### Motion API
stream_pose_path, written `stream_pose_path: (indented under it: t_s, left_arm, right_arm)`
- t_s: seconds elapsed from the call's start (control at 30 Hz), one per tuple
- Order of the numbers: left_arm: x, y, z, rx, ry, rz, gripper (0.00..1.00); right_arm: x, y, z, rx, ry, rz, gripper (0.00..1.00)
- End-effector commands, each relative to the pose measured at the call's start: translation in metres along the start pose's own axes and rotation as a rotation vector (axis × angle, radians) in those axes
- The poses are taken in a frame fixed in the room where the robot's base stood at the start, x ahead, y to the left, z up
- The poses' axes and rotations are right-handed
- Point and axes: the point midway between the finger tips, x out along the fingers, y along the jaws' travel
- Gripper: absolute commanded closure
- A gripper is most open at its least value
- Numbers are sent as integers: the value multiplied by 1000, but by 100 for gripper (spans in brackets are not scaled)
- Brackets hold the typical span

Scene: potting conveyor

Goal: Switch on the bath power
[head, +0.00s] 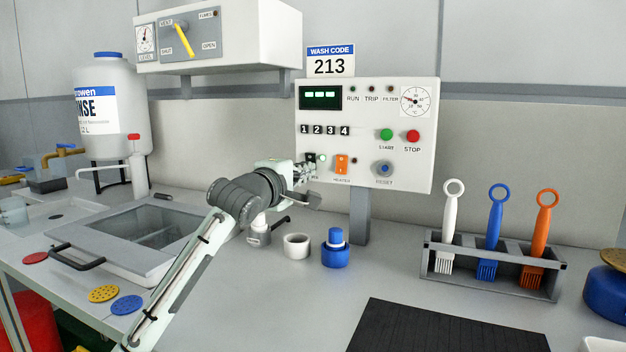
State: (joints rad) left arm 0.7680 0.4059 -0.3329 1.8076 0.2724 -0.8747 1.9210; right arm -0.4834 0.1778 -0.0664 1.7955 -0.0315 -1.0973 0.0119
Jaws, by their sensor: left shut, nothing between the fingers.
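The white control panel (420,165) stands on a grey post above the bench. A dark switch (310,157) sits at its lower left, mostly hidden behind my gripper, and its label is partly covered. A small pale green lamp (322,158) shows beside it. My right gripper is out of view.
The lidded bath (135,232) is left of my arm. A brush rack (490,268) stands at right.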

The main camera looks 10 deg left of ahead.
Motion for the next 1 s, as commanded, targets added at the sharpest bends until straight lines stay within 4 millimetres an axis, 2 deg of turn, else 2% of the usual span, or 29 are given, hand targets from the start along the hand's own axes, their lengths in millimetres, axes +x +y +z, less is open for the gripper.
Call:
stream_pose_path:
  t_s: [0.03,0.27,0.37,0.7,0.83,1.0]
  left_arm:
    - [0,1,3,0,-4,-4,100]
    - [-3,1,3,0,-4,-4,100]
    - [-12,1,4,0,-5,-3,100]
    - [-63,2,7,2,-6,-3,100]
    - [-75,2,7,2,-7,-3,100]
    - [-80,2,8,3,-7,-3,100]
  right_arm:
    - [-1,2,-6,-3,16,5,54]
    - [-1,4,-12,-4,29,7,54]
    - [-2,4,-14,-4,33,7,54]
    - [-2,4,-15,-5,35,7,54]
    - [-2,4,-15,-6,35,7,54]
    - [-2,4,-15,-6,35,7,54]
